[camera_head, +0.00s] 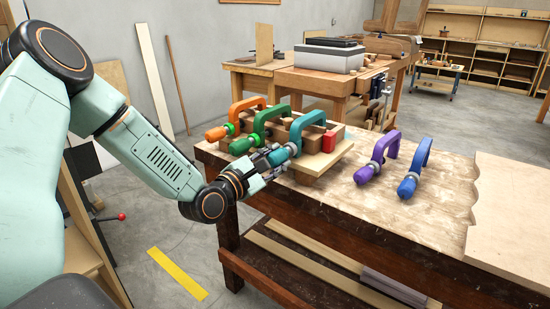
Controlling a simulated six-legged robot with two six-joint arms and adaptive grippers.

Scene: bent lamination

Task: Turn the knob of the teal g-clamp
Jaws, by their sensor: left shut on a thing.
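The teal g-clamp (314,121) sits on the wooden lamination form (325,160) at the left end of the workbench, the nearest of the clamps there. Its knob (279,156) points down and left toward my left arm. My left gripper (273,166) is shut on the knob, and its fingers partly hide the knob. My right gripper is not in view.
A green g-clamp (270,113) and an orange g-clamp (243,105) stand just behind the teal one.

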